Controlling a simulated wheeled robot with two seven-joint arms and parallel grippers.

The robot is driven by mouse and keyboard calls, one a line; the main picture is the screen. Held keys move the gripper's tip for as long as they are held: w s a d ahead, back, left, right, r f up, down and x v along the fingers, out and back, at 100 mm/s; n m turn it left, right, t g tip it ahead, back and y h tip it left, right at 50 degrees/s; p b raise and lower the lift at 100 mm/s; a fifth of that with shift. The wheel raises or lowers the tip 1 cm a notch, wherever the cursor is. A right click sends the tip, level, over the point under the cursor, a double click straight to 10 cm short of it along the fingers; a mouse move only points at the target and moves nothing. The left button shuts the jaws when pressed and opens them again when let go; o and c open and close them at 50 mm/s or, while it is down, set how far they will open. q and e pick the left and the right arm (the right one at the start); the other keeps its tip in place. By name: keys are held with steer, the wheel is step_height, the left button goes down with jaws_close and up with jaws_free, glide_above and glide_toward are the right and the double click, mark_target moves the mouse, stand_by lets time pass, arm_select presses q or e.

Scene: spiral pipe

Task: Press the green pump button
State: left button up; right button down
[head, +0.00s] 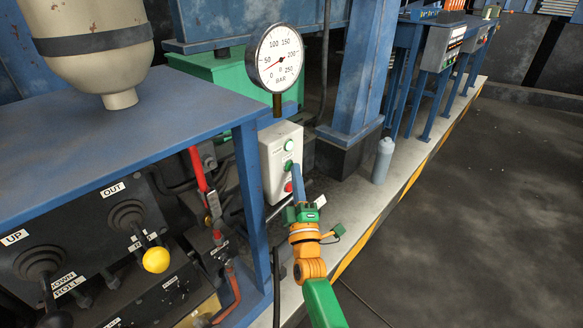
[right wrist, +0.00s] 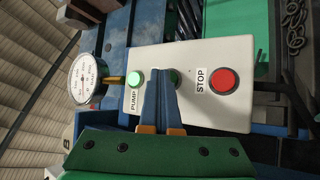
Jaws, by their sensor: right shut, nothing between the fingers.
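A pale control box (head: 270,165) stands under the gauge, with a light round lamp or button at the top, a green button (head: 288,166) in the middle and a red one (head: 288,187) below. In the right wrist view the box (right wrist: 205,55) carries a PUMP label (right wrist: 134,101) beside the pale green round piece (right wrist: 136,78). The green button (right wrist: 175,76) is partly hidden by my fingers. My right gripper (head: 296,168) is shut and empty, its tips right in front of the green button; whether they touch it I cannot tell. My left gripper is not in view.
A red STOP button (right wrist: 222,81) sits close to the fingers. A pressure gauge (head: 275,58) rises above the box, its needle low. A blue table (head: 130,115) with levers stands at left. A grey bottle (head: 383,160) stands on the ledge at right.

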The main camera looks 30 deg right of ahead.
steer(key=shift+s+d+p, duration=0.2)
steer(key=shift+s+p, duration=0.4)
steer(key=shift+s, duration=0.15)
steer(key=s+p, duration=0.1)
steer(key=s+d+p, duration=0.1)
steer(key=s, duration=0.1)
steer(key=s+p, duration=0.1)
steer(key=shift+s+d, duration=0.3)
steer(key=shift+s, duration=0.1)
stand_by(0.4)
